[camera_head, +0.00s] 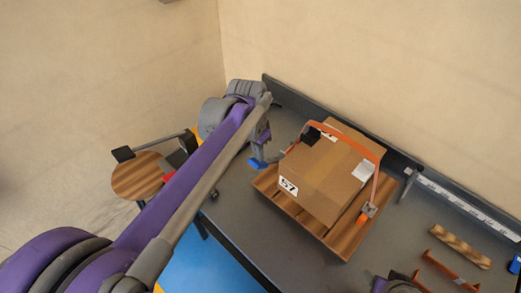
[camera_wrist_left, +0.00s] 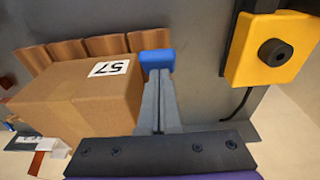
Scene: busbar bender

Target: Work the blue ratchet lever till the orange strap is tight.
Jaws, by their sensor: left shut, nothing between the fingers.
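A cardboard box (camera_head: 325,175) marked 57 sits on a wooden pallet (camera_head: 336,243). An orange strap (camera_head: 350,142) arches over it, its right end at a metal buckle (camera_head: 369,209) with an orange end. My left gripper (camera_head: 262,150) points down beside the box's left side, shut and empty. A blue block (camera_head: 258,163), probably the lever's grip, is at its fingertips. In the left wrist view the blue block (camera_wrist_left: 157,60) lies right at the ends of the grey fingers (camera_wrist_left: 158,92); touching or just beyond, I cannot tell. Part of my right gripper (camera_head: 397,284) shows at the bottom edge, its fingers unclear.
A yellow box with a black knob (camera_wrist_left: 273,52) is right of my fingers in the left wrist view. A round wooden stool (camera_head: 140,177) stands left of the dark bench (camera_head: 235,215). A wood strip (camera_head: 460,246) and orange brackets (camera_head: 447,272) lie at the right.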

